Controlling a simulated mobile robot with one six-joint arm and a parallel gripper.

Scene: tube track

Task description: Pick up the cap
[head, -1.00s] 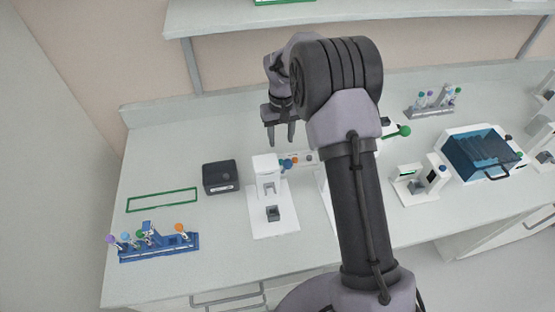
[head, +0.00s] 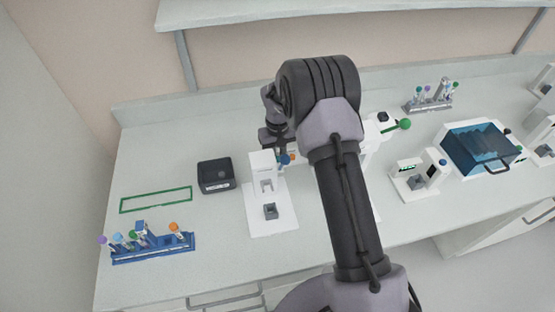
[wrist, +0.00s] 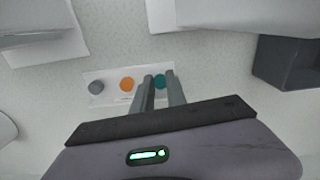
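In the wrist view, three round caps sit in a row on a small white plate (wrist: 110,96): a grey cap (wrist: 96,87), an orange cap (wrist: 127,85) and a teal cap (wrist: 160,82). My gripper (wrist: 160,77) is open, its two fingers apart, with the teal cap showing between them. I cannot tell how far above the plate the fingertips are. In the head view my gripper (head: 278,148) points down behind a white device (head: 262,165), close to small blue and orange round parts (head: 288,160). The device partly hides the fingertips and the plate.
A black box (head: 215,176), a green outline (head: 155,200) and a blue tube rack (head: 155,248) are on the left of the bench. Another white device (head: 415,182), a blue-lidded box (head: 478,150) and a grey rack (head: 428,105) are on the right. A dark bin (wrist: 287,65) shows at right in the wrist view.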

